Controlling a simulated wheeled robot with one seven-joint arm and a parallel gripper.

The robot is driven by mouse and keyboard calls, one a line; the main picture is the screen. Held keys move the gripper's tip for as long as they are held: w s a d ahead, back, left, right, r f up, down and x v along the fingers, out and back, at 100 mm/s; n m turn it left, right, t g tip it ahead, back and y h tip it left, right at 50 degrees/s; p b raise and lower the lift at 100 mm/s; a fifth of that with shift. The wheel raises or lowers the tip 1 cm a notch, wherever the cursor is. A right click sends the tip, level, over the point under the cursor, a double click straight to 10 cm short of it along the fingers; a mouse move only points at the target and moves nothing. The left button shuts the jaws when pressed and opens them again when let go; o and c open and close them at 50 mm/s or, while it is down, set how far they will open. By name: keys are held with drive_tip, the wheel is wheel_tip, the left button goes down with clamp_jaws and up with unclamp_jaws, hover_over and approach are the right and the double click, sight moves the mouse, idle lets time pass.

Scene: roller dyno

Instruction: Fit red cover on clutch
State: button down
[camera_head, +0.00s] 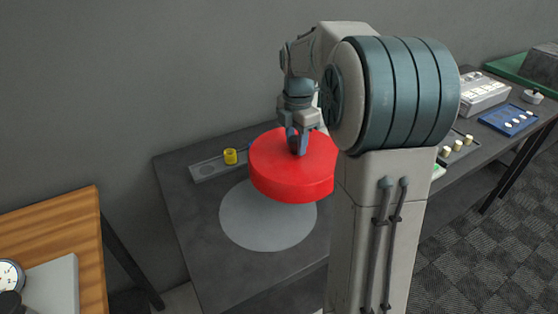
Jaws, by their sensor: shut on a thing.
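The red cover (285,178) is a thick round disc with a small dark knob at the middle of its top. My gripper (297,145) points down and is shut on the knob of the red cover. The cover overlaps the far right part of a flat grey disc (262,225) on the dark table. It appears to be above the disc, but I cannot tell the height of the gap. No clutch can be clearly made out; it may be hidden under the cover or behind my arm.
A grey tray (208,170) with a yellow cylinder (230,156) lies at the table's back left. A wooden table (60,230) stands at left. At right are a tray of yellowish pegs (457,147), a blue panel (508,120) and a grey box (482,94). The dark table's (200,265) front left is bare.

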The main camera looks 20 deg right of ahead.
drive_tip(key=shift+w+d+r, duration=0.2)
drive_tip(key=shift+d+r, duration=0.15)
drive_tip(key=shift+d, duration=0.1)
drive_tip(key=shift+w+d+r, duration=0.15)
drive_tip(key=shift+d+r, duration=0.15)
drive_tip(key=shift+d, duration=0.15)
drive_tip(key=r+p, duration=0.4)
drive_tip(key=shift+d+r, duration=0.2)
drive_tip(key=shift+r, duration=0.2)
drive_tip(key=shift+f, duration=0.1)
